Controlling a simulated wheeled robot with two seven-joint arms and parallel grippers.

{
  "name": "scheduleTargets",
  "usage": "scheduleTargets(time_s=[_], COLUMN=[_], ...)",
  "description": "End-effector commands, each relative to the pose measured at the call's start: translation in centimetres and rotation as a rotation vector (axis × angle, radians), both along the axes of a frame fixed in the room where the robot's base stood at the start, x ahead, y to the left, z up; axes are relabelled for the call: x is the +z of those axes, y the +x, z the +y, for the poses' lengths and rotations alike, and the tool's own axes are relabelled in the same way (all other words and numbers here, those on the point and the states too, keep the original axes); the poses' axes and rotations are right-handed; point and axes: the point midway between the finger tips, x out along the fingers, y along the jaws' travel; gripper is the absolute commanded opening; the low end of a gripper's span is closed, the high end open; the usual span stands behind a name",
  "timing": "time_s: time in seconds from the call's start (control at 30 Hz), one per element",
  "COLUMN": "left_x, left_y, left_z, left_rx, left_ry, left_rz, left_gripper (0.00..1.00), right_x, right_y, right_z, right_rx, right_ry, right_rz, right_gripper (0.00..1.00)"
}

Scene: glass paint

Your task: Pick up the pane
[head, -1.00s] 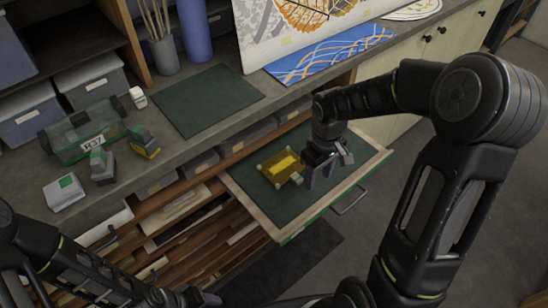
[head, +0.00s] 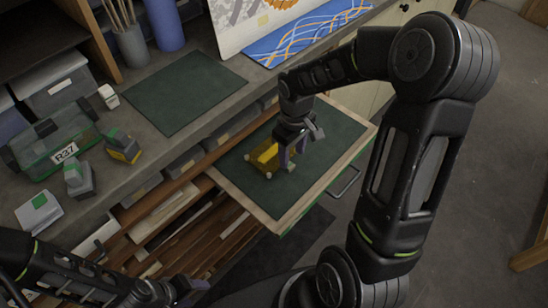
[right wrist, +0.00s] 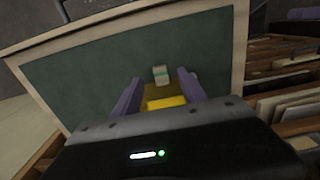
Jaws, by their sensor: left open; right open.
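The pane (head: 252,163) is a small yellow sheet with pale corner pieces, lying on the green lining of the open drawer (head: 230,187). My right gripper (head: 292,160) is open over the drawer, just above the pane's right side, and partly hides it. In the right wrist view the yellow pane (right wrist: 166,102) shows between the two open purple-grey fingers (right wrist: 160,90), with a pale block with a green band (right wrist: 161,75) beyond it. Whether the fingers touch the pane I cannot tell. My left gripper (head: 195,290) is low at the bottom of the head view, open and away from the drawer.
On the bench are a green mat (head: 185,90), a clear green case labelled R37 (head: 50,150), a yellow-and-grey device (head: 123,147) and a white box (head: 38,212). Slotted wooden racks (head: 165,235) lie left of the drawer. The drawer's right part is clear.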

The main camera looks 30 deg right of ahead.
Motion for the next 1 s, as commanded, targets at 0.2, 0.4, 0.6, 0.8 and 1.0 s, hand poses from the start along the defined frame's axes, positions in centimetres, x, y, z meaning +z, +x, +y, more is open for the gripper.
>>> scheduleTargets(time_s=[0.2, 0.4, 0.6, 0.8, 1.0], left_x=[0.1, -1.3, -3.6, -3.8, -3.8], left_y=[0.0, 0.0, 0.1, 0.1, 0.1], left_z=[0.0, 0.0, 0.0, 0.0, 0.0], left_rx=[-0.001, -0.001, 0.001, 0.001, 0.0], left_ry=[0.0, 0.0, 0.0, 0.0, 0.0], left_rz=[-0.001, -0.001, -0.003, -0.003, -0.003], left_gripper=[0.56, 0.56, 0.56, 0.56, 0.56], right_x=[0.1, -1.7, -4.7, -5.2, -5.1], right_y=[0.0, 0.1, 0.3, 0.3, 0.3], right_z=[0.0, 0.0, 0.0, 0.0, 0.0], right_rx=[0.0, 0.0, -0.002, -0.002, -0.002], right_ry=[0.0, 0.0, 0.0, 0.001, 0.001], right_rz=[-0.001, -0.001, -0.001, -0.002, -0.002], right_gripper=[0.49, 0.49, 0.49, 0.49, 0.49])
